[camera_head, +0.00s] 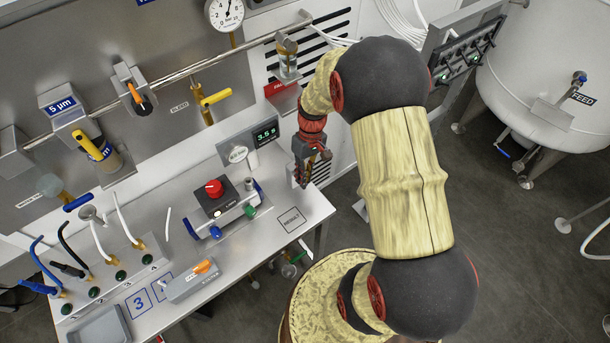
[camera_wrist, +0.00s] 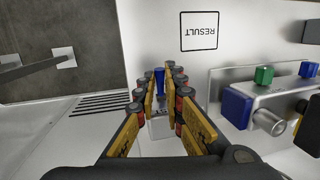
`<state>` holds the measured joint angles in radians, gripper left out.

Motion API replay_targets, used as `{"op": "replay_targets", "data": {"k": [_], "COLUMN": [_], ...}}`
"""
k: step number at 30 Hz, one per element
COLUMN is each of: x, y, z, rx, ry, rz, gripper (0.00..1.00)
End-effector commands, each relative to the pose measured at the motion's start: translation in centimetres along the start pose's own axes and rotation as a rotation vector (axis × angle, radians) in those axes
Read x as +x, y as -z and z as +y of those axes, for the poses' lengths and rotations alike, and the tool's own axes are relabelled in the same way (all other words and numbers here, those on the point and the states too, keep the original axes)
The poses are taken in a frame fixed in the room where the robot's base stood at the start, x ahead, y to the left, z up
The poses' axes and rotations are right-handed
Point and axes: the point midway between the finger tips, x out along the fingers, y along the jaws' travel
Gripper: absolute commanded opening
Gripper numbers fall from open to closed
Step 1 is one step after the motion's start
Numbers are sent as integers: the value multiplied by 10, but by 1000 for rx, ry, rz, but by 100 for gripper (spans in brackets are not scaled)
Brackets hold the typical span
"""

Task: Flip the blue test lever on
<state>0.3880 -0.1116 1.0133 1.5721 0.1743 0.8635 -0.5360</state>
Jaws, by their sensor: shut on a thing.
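The blue test lever (camera_wrist: 160,76) stands between my fingertips in the wrist view, above a small pale block. My gripper (camera_wrist: 157,90) is shut on it, with one yellow-and-black finger on each side. There the lever cannot be made out, hidden by my gripper and wrist. Whether the lever is on or off cannot be told.
The steel bench (camera_head: 262,258) carries a box with a red knob (camera_head: 214,188), a metal block with blue and green knobs, and a RESULT square (camera_wrist: 199,31). A small display (camera_head: 265,133) stands close left of my gripper. Open floor lies to the right.

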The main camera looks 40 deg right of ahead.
Motion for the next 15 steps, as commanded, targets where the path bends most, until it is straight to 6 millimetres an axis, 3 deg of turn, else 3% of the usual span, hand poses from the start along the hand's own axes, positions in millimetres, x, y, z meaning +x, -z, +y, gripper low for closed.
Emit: {"op": "replay_targets", "data": {"k": [10,11,15], "x": [-1,-1,-1], "y": [1,1,1], "z": [0,0,0], "rx": [3,3,2], "ry": [-2,-2,-2], "rz": [-4,-4,-5], "gripper": [0,11,19]}}
